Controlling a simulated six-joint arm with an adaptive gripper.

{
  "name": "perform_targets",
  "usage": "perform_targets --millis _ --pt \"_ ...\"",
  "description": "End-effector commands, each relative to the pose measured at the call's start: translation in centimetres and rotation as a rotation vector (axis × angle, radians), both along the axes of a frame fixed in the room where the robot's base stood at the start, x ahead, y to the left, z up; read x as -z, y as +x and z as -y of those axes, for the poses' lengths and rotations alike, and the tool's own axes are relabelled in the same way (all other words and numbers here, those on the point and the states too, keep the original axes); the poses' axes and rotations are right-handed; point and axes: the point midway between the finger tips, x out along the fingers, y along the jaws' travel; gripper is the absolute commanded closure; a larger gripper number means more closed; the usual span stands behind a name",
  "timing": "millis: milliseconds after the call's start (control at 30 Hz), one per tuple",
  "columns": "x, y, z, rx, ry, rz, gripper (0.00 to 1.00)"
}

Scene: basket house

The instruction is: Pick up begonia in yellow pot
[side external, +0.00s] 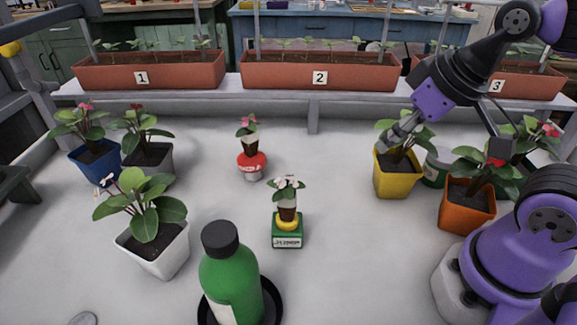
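The begonia (424,138) with broad green leaves stands in a yellow pot (397,182) on the right half of the white surface. The pot is upright. My gripper (387,145) comes down from the upper right, with its grey fingers at the pot's left rim, in front of some of the leaves. Whether the fingers touch the pot or a leaf, and whether they are open or shut, is not clear from this angle.
An orange pot (467,213) and a green-and-white pot (436,167) stand close to the right. Two small potted plants (251,165) (287,231) and a green bottle (231,280) stand around the middle. A white pot (155,250), blue pot (95,163) and grey pot (148,160) are left. Numbered planters (320,77) line the back.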

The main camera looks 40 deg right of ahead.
Motion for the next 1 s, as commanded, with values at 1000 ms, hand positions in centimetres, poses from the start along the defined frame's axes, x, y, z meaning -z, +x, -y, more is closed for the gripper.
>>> perform_targets --millis 1000 --pt "5.3 -1.8 12.9 0.728 0.319 -0.411 0.62"
